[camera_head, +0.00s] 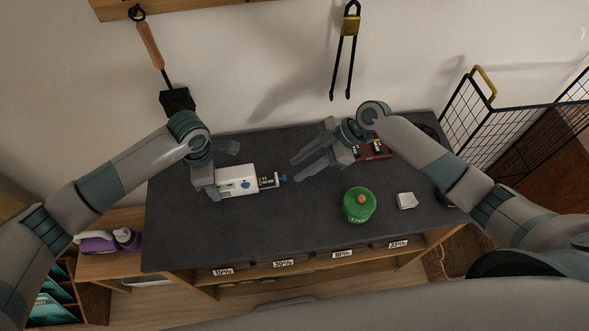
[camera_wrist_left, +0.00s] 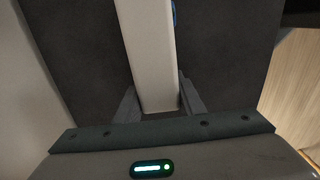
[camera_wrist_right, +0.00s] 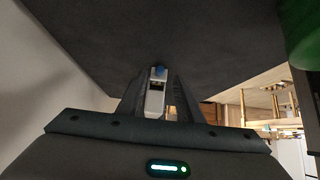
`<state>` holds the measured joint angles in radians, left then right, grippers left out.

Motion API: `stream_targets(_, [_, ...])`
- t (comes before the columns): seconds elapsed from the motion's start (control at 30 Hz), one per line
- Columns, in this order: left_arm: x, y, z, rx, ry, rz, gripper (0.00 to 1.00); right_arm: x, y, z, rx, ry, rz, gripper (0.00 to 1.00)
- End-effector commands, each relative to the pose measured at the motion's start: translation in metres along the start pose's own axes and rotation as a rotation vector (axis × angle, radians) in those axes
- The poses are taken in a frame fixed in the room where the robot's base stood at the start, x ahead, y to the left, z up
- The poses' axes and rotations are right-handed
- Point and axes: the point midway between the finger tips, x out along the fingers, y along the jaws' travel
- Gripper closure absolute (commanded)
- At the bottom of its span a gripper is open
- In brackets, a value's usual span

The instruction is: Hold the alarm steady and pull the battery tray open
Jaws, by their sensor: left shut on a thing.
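The white alarm (camera_head: 236,180) lies on the dark tabletop, left of centre. Its battery tray (camera_head: 268,181) sticks out of the right end, with a blue knob (camera_head: 284,178) at its tip. My left gripper (camera_head: 214,172) is shut on the alarm's left part; in the left wrist view the white body (camera_wrist_left: 148,55) stands between its fingers. My right gripper (camera_head: 296,168) is open, its fingers pointing left just beside the knob. In the right wrist view the alarm (camera_wrist_right: 155,102) shows between the open fingers (camera_wrist_right: 155,90); I cannot tell whether they touch the tray.
A green tin (camera_head: 358,207) and a small white block (camera_head: 406,201) stand right of centre. A red box (camera_head: 376,150) lies by my right wrist. A black wire rack (camera_head: 480,115) stands at the right. The tabletop front left is clear.

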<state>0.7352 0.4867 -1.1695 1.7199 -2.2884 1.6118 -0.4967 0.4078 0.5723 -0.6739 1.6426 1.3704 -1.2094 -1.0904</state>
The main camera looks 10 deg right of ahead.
Motion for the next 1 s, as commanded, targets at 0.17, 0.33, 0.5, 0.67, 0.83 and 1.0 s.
stream_targets(0.17, [0.0, 0.0, 0.0, 0.001, -0.001, 0.0, 0.94, -0.034, 0.001, 0.001, -0.003, -0.003, 0.002, 0.67])
stream_targets(0.33, [0.0, 0.0, 0.0, 0.001, -0.001, 0.0, 0.94, -0.061, 0.0, 0.001, -0.002, -0.002, 0.002, 0.67])
stream_targets(0.5, [0.0, 0.0, 0.0, 0.001, -0.001, 0.0, 0.94, -0.076, 0.0, 0.001, -0.001, -0.002, 0.001, 0.67])
stream_targets(0.67, [0.0, 0.0, 0.0, 0.001, -0.001, 0.0, 0.94, -0.081, 0.0, 0.0, -0.001, 0.0, 0.0, 0.67])
stream_targets(0.83, [0.0, 0.0, 0.0, 0.001, -0.001, 0.0, 0.94, -0.081, 0.0, 0.0, -0.001, 0.0, 0.0, 0.67])
stream_targets(1.0, [0.0, 0.0, 0.0, 0.0, -0.001, 0.0, 0.62, -0.081, 0.0, 0.0, -0.001, 0.0, 0.0, 0.67])
